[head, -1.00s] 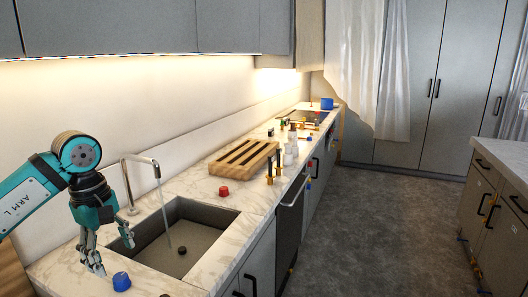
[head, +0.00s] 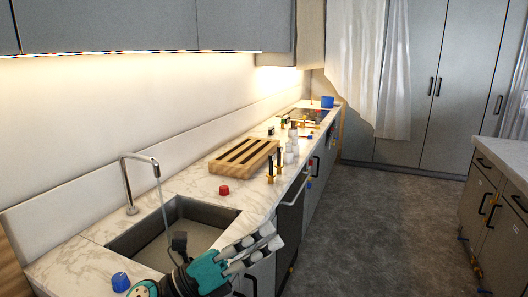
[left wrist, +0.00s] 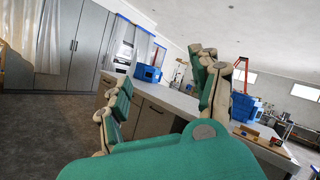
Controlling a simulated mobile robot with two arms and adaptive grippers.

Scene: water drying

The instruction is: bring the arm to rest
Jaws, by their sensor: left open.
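My left gripper (head: 268,240) is low in the head view, in front of the sink (head: 222,216) near the counter's front edge. Its fingers point right, out over the floor side. It is open with nothing between its fingers. In the left wrist view, the spread fingers of the gripper (left wrist: 165,78) face open room, with an island counter beyond. My left arm hides part of the sink and the counter front. My right gripper does not show.
The faucet (head: 128,182) runs water into the sink. A blue object (head: 121,281) and a red object (head: 224,190) stand on the counter, with a slotted wooden rack (head: 244,157) behind. The floor (head: 365,215) is clear. A blue crate (left wrist: 148,74) sits on the island.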

